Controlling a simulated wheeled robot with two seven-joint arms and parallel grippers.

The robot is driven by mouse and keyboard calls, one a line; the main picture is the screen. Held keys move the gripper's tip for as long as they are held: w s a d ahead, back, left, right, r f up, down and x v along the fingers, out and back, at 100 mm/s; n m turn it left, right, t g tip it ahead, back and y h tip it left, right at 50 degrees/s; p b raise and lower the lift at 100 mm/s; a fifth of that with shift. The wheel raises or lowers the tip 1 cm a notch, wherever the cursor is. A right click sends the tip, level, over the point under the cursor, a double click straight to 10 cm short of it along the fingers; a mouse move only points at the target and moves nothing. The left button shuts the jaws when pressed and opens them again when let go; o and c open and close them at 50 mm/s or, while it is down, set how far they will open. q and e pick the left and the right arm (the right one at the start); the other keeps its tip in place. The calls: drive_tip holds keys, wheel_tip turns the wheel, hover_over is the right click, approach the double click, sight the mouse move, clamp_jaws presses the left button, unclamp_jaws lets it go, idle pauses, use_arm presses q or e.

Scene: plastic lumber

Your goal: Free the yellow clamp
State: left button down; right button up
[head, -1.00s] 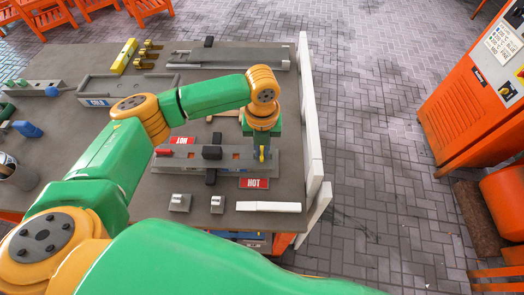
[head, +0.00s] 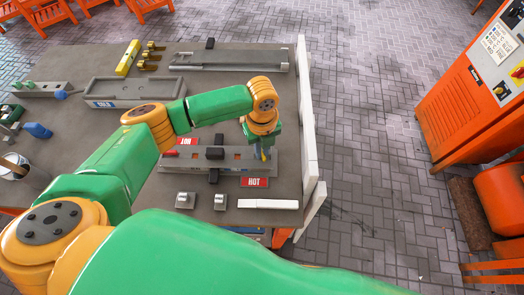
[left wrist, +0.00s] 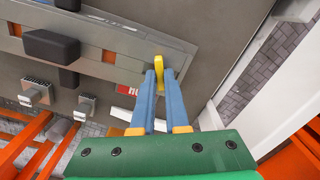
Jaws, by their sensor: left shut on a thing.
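The yellow clamp (left wrist: 158,72) is a small upright piece at the end of a long grey fixture (left wrist: 120,42) in the left wrist view. My left gripper (left wrist: 161,76) has its blue fingers on either side of the clamp and is shut on it. In the head view the left gripper (head: 263,152) is over the right end of the same grey fixture (head: 235,164), and its fingers mostly hide the clamp. Whether the clamp is still seated in the fixture cannot be told. My right gripper is not in view.
Black knobs (head: 215,153) and a red HOT label (head: 255,182) are at the fixture. Two small metal blocks (head: 220,201) and a white bar (head: 267,204) lie in front. A white rail (head: 309,150) runs along the table's right edge. A grey tray (head: 135,91) stands behind.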

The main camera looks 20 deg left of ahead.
use_arm(q)
drive_tip(key=shift+r+n+p, duration=0.15)
drive_tip(key=shift+n+p, duration=0.35)
drive_tip(key=shift+p, duration=0.15)
drive_tip(key=n+p, duration=0.2)
drive_tip(key=n, duration=0.1)
drive_tip(key=shift+f+n, duration=0.25)
drive_tip(key=shift+n, duration=0.15)
drive_tip(key=shift+r, duration=0.1)
